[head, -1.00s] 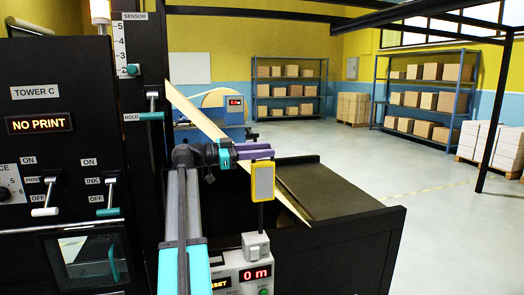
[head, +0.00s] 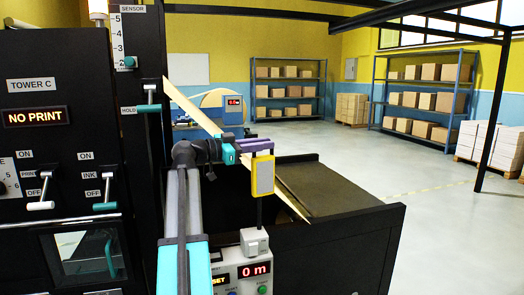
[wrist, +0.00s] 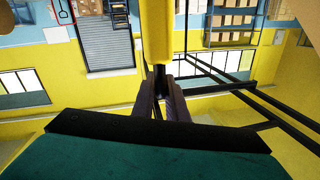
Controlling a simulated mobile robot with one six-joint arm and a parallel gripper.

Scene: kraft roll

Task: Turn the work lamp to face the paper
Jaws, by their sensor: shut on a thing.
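The work lamp (head: 262,176) is a yellow-framed head with a pale panel, on a thin dark post above a grey box with a red "0 m" display. The panel faces toward the head camera. My gripper (head: 258,146) has purple fingers, shut on the lamp's top end. In the wrist view, the yellow lamp body (wrist: 156,32) lies just beyond my gripper (wrist: 160,90), whose fingers close around a dark part joined to it. The paper (head: 192,104) is a cream strip slanting down to the right behind my gripper; my gripper and the lamp hide part of it.
A black machine panel (head: 60,85) with levers stands close on the left. A black-sided bed (head: 345,250) lies right of the lamp. Shelves with boxes (head: 423,100) stand far back. The floor (head: 430,190) at right is open.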

